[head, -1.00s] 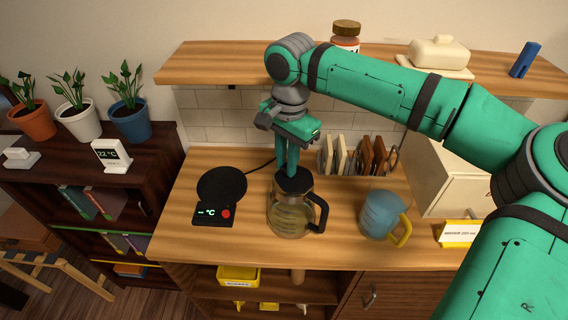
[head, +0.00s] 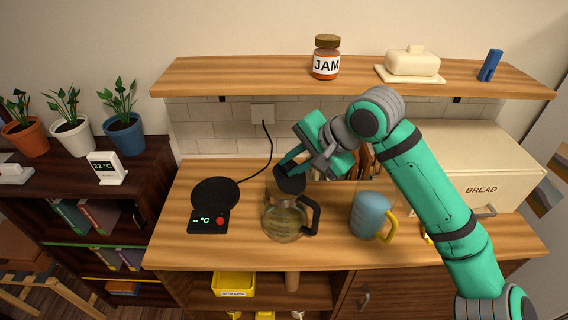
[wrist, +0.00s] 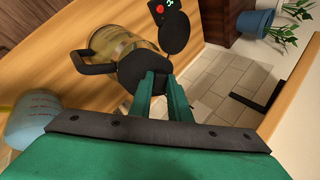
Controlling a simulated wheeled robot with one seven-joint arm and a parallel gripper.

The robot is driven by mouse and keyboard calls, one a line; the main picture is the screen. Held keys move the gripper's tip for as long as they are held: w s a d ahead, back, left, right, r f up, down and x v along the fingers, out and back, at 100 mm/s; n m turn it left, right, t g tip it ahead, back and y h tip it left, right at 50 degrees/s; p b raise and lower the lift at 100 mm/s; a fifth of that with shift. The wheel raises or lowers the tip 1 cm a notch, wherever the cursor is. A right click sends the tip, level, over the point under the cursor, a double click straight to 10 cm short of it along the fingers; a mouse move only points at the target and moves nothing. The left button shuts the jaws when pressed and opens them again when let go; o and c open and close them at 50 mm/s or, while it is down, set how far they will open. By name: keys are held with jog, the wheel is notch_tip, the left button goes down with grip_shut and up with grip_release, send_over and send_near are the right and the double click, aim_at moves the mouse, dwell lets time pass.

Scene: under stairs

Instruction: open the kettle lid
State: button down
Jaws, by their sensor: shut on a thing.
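The glass kettle (head: 284,222) stands upright on the wooden counter, with pale liquid inside and a black handle (head: 312,213) on its right. Its black lid (head: 291,184) is at the top and looks tilted, its left side higher. My gripper (head: 283,168) reaches in from the upper right, leaning, with its fingers shut on the lid's upper part. In the wrist view, the fingers (wrist: 156,80) meet the dark round lid (wrist: 137,75), with the kettle glass (wrist: 122,42) behind it. The fingers hide the exact grip spot and part of the rim.
The black heating base (head: 215,193) with its display lies left of the kettle. A blue mug (head: 370,214) with a yellow handle stands close on the right. A shelf (head: 230,76) with a jam jar (head: 326,58) overhangs the back. A bread box (head: 480,165) is at the right.

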aim_at(291, 168)
jog(key=shift+s+d+r+t+y, duration=0.15)
jog(key=shift+s+d+t+y, duration=0.6)
jog(key=shift+t+y, duration=0.2)
jog(key=shift+s+d+t+y, duration=0.45)
jog(key=shift+s+t+y, duration=0.1)
jog(key=shift+t+y, duration=0.15)
jog(key=shift+s+d+f+t+y, duration=0.2)
jog(key=shift+s+d+t+y, duration=0.35)
jog(key=shift+t+y, duration=0.25)
jog(key=shift+s+d+f+t+y, duration=0.15)
jog(key=shift+s+d+t+y, duration=0.45)
jog(key=shift+y, duration=0.25)
jog(key=c, duration=1.6)
grip_release()
jog(key=shift+c, duration=0.2)
jog(key=shift+d, duration=0.15)
jog(key=f+v, duration=0.1)
jog(key=v, duration=0.9)
jog(key=shift+s+d+r, duration=0.15)
jog(key=shift+s+r, duration=0.1)
jog(key=shift+r, duration=0.2)
